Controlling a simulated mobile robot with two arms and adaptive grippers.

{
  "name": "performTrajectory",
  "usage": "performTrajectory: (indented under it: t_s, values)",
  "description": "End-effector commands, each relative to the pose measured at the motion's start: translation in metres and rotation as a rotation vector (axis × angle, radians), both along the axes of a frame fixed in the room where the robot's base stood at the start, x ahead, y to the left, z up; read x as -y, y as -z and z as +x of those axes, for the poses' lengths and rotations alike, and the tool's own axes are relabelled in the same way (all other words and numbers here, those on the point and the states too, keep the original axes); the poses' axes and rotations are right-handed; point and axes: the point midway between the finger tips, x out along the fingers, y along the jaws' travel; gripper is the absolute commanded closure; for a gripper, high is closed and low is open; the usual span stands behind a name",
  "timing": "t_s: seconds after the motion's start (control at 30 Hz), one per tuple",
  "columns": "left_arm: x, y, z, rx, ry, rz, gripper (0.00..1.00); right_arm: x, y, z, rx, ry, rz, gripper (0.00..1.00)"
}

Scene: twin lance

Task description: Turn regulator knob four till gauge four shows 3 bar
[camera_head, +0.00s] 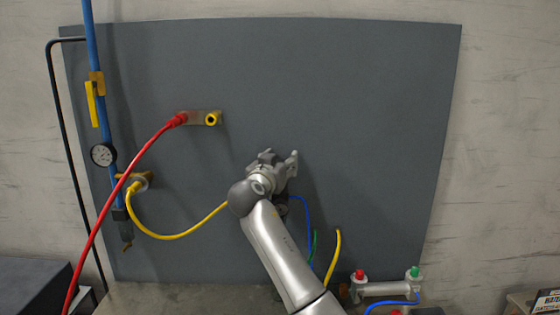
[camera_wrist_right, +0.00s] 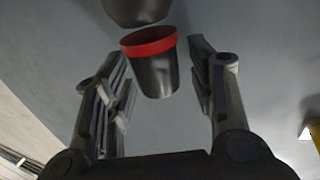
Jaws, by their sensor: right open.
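My right gripper (camera_head: 279,160) is open in front of the grey panel (camera_head: 350,110), at its middle, and hides what lies behind it. In the right wrist view a black tapered knob (camera_wrist_right: 155,75) with a red ring stands between the open fingers of the gripper (camera_wrist_right: 158,70). A dark rounded body (camera_wrist_right: 138,10) lies beyond the ring, cut off by the frame. I cannot read any number on the knob. No gauge shows in the wrist view. My left gripper is not in view.
A round gauge (camera_head: 103,155) sits on the blue pipe (camera_head: 90,40) at left; its reading is too small. A red hose (camera_head: 130,170) and a yellow hose (camera_head: 175,237) hang there. Blue, green and yellow tubes (camera_head: 335,250) run beside my right arm. The panel's right side is clear.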

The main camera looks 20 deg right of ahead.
Motion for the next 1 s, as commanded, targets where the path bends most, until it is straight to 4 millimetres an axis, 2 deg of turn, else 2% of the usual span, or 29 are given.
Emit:
performTrajectory:
  t_s: [0.1, 0.4, 0.47, 0.77, 1.0]
  values:
    - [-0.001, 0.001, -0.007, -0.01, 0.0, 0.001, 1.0, 0.0, 0.0, 0.0, 0.0, 0.0, 0.0, 0.52]
    - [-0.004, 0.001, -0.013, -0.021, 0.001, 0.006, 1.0, 0.0, 0.0, 0.0, 0.0, 0.0, 0.0, 0.9]
    - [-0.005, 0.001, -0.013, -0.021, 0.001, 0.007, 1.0, 0.0, 0.0, 0.0, 0.0, 0.0, 0.0, 0.96]
    - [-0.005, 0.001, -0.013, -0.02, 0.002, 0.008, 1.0, 0.001, 0.002, 0.0, -0.003, -0.124, 0.005, 0.96]
    - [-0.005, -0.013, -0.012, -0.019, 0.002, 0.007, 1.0, 0.001, -0.001, 0.0, -0.005, -0.29, 0.002, 0.96]
